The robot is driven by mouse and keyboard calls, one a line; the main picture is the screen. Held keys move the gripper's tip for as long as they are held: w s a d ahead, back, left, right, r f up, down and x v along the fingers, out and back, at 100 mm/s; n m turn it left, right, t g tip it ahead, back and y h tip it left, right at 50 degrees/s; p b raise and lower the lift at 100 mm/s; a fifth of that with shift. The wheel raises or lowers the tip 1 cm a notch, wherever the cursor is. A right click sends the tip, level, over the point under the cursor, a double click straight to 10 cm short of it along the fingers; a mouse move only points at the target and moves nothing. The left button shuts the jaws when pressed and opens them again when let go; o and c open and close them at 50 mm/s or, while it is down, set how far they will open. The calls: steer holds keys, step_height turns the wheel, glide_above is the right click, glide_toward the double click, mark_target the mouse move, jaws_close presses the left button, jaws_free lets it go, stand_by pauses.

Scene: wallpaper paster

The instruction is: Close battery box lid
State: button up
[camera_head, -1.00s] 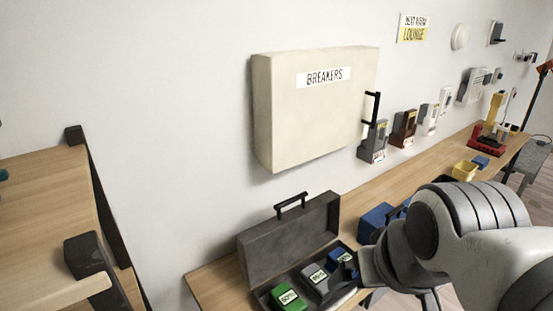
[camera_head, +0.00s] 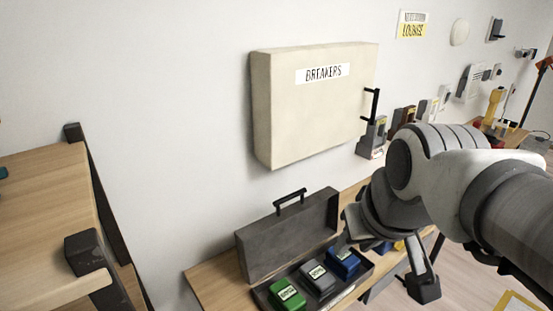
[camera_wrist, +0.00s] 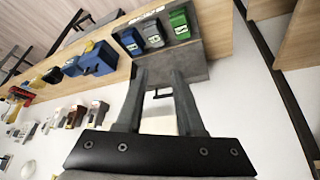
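The battery box is a dark grey case on the wooden bench; its lid (camera_head: 285,243) stands open and upright, with a black handle (camera_head: 290,201) on its top edge. Green (camera_head: 287,294), grey (camera_head: 317,278) and blue (camera_head: 343,262) batteries sit in its base. My gripper is just right of the lid in the head view, its fingers mostly hidden by my arm. In the wrist view my gripper (camera_wrist: 159,74) is open, with the lid (camera_wrist: 193,73) beyond the fingertips. The handle (camera_wrist: 162,96) shows between the fingers; I cannot tell whether they touch it.
A cream breaker box (camera_head: 315,105) with a black handle hangs on the wall above. A wooden shelf (camera_head: 45,200) stands at the left. In the wrist view a blue box (camera_wrist: 98,60) stands along the bench, and several switch boxes line the wall.

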steer(key=shift+n+y, duration=0.3)
steer(key=shift+n, duration=0.4)
steer(key=w, duration=0.2)
steer(key=w+a+r, duration=0.1)
steer(key=w, duration=0.2)
steer(key=w+r, duration=0.1)
steer(key=w, duration=0.1)
steer(key=shift+w+a+r, duration=0.15)
steer(key=shift+w+a, duration=0.05)
steer(key=shift+a, duration=0.05)
jaws_close()
steer(key=n+g+y+p, duration=0.1)
steer(key=n+y+p, duration=0.15)
steer(key=n, duration=0.25)
glide_above(289, 206)
steer(key=shift+f, duration=7.7)
